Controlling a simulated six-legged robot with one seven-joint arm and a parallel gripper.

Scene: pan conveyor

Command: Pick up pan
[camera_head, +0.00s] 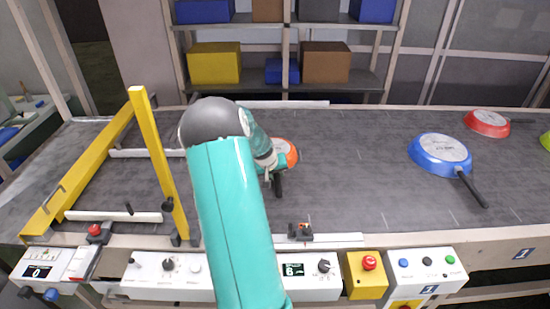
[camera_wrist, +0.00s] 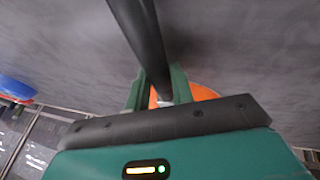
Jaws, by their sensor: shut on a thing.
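An orange pan (camera_head: 291,151) is over the grey conveyor belt in the head view, partly hidden behind my teal arm. Its black handle (camera_head: 278,186) points toward the front of the belt. In the wrist view the black handle (camera_wrist: 138,35) runs between the green fingers of my gripper (camera_wrist: 160,95), with part of the orange pan (camera_wrist: 200,92) behind them. My gripper is shut on the handle close to the pan body. I cannot tell whether the pan touches the belt.
A blue pan (camera_head: 440,153) and a red pan (camera_head: 487,123) lie upside down to the right on the belt (camera_head: 350,190). A yellow frame (camera_head: 158,160) stands at the left. Control boxes (camera_head: 428,270) line the front edge. A shelf with boxes (camera_head: 214,62) stands behind.

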